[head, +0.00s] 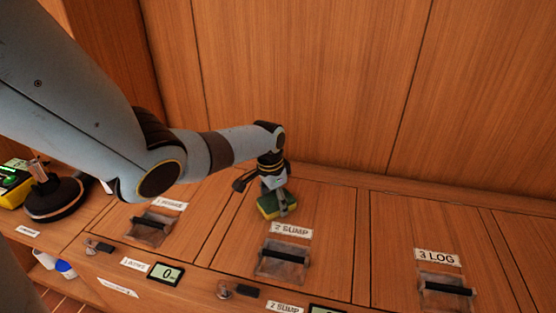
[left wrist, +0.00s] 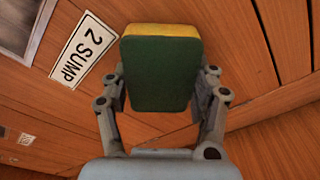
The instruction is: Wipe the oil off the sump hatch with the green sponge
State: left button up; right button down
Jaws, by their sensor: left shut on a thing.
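The green sponge (head: 277,204) has a dark green face and a yellow layer; it also shows in the left wrist view (left wrist: 160,75). My left gripper (head: 274,192) is shut on it, with one finger at each side. The gripper points down over the sump hatch (head: 318,227), a wooden panel labelled "2 SUMP" with a recessed black handle. The sponge is at the hatch's left part, behind the label. Whether it touches the wood I cannot tell. I see no clear oil; the arm and sponge hide part of the panel. My right gripper is not in view.
A hatch (head: 160,205) with a recessed handle lies to the left and the "3 LOG" hatch (head: 430,240) to the right. A wooden wall (head: 330,80) rises behind. A yellow device (head: 14,186) and a dark round object (head: 56,198) stand at the far left.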

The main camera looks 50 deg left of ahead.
aim_at(291, 202)
pick_arm(q)
jog(key=w+d, duration=0.2)
jog(key=d, duration=0.1)
jog(key=shift+w+d, duration=0.1)
jog(key=shift+d, duration=0.1)
jog(key=shift+w+d+f, duration=0.1)
jog(key=shift+w+d, duration=0.35)
jog(key=shift+d, duration=0.3)
jog(key=shift+w+d+f, duration=0.1)
jog(key=shift+w+d, duration=0.3)
jog(key=shift+d, duration=0.3)
jog(key=shift+w+d+r+b, duration=0.15)
jog(key=shift+w+d, duration=0.2)
jog(key=shift+d, duration=0.3)
jog(key=shift+w+d+f+b, duration=0.15)
jog(key=shift+w+d, duration=0.25)
jog(key=shift+d, duration=0.2)
jog(key=shift+w+d+r+b, duration=0.15)
jog(key=shift+w+d, duration=0.2)
jog(key=shift+d, duration=0.3)
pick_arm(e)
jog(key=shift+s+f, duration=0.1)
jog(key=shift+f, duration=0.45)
